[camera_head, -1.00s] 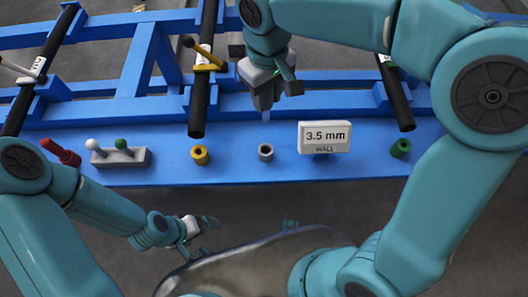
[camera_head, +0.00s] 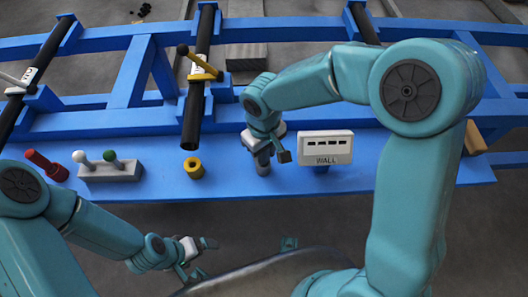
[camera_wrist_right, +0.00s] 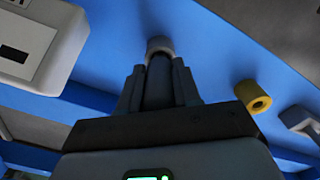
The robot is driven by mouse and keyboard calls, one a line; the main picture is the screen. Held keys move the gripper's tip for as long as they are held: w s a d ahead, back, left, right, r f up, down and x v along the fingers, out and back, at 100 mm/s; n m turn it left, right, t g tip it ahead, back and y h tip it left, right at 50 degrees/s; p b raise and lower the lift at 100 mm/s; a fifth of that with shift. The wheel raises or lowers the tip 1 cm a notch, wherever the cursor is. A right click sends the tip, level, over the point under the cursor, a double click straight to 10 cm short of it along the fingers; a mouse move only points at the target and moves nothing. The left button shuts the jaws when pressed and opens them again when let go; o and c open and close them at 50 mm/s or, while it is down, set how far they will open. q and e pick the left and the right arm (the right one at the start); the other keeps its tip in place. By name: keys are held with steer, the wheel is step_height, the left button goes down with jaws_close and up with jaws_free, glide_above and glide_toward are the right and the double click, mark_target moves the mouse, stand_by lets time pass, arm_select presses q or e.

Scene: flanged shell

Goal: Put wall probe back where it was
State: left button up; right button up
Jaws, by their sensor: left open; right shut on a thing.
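The wall probe is the dark grey cylinder (camera_wrist_right: 158,85) between my right gripper's fingers in the right wrist view. My right gripper (camera_head: 263,152) is shut on it, low over the blue bench. The grey ring holder (camera_wrist_right: 159,46) shows at the probe's far end, in line with it. I cannot tell how far the probe sits in the ring. In the head view the gripper mostly hides both. The white WALL display (camera_head: 325,148) stands just right of the gripper and shows dashes. My left gripper (camera_head: 203,256) is open and empty, in front of the bench.
A yellow ring holder (camera_head: 194,168) stands left of my right gripper. A grey block (camera_head: 108,170) with white and green balls and a red-handled tool (camera_head: 47,165) are further left. Black pipes (camera_head: 197,80) cross the blue frame behind. Bare bench lies between the holders.

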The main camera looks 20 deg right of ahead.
steer(key=shift+r, duration=0.1)
steer(key=shift+f, duration=0.25)
steer(key=o, duration=1.1)
steer(key=shift+c, duration=0.2)
steer(key=shift+r, duration=0.1)
steer(key=shift+r, duration=0.15)
step_height(320, 180, up, 12)
steer(key=p, duration=0.3)
